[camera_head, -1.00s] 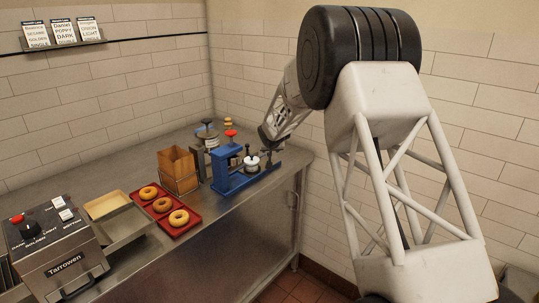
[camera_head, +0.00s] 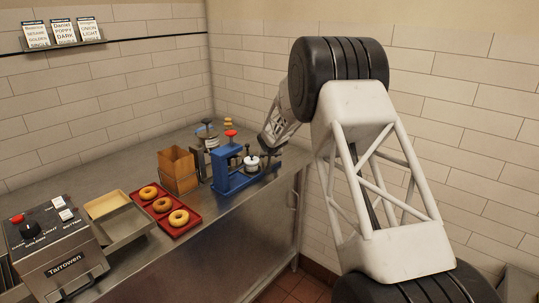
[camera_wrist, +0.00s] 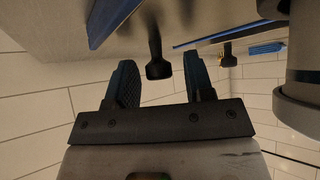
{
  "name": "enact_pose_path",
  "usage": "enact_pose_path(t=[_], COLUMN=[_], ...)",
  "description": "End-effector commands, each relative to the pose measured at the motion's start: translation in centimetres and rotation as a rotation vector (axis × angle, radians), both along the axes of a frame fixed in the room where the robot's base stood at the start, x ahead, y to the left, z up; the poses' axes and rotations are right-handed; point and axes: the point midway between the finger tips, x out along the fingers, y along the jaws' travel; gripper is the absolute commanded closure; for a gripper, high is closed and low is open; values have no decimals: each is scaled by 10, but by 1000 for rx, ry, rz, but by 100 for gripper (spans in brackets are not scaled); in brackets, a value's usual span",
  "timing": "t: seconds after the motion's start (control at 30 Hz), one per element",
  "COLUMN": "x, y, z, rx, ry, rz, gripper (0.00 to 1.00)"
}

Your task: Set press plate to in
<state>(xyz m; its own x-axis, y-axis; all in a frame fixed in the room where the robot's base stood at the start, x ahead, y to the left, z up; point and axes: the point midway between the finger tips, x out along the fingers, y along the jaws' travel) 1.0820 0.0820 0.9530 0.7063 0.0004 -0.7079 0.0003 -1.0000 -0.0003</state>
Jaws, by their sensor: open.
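My gripper (camera_wrist: 159,62) is open. In the wrist view a dark knob (camera_wrist: 158,69) on a stem appears between or just beyond the fingers, and I cannot tell if they touch it. Blue edges of the press (camera_wrist: 112,18) show above. In the head view my gripper is small, at the press's right side, and its fingers are unclear.
A wooden box (camera_head: 178,170) stands left of the press. A red tray (camera_head: 172,213) with three bagels lies in front of it. A metal tray (camera_head: 122,225) and the Tarrowen toaster (camera_head: 55,245) are further left. The tiled wall is close behind my gripper.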

Motion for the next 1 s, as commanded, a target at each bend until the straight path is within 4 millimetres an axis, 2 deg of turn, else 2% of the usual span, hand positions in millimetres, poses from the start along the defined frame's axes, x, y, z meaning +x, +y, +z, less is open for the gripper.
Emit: enact_pose_path(t=[0.43, 0.73, 0.77, 1.0], x=[3, 3, 3, 2], y=[0, 0, 0, 1], z=[-2, -2, -2, -2], rx=[0, 0, 0, -1], ry=[-1, -1, -1, -1], rz=[0, 0, 0, 1], gripper=[52, 98, 100, 100])
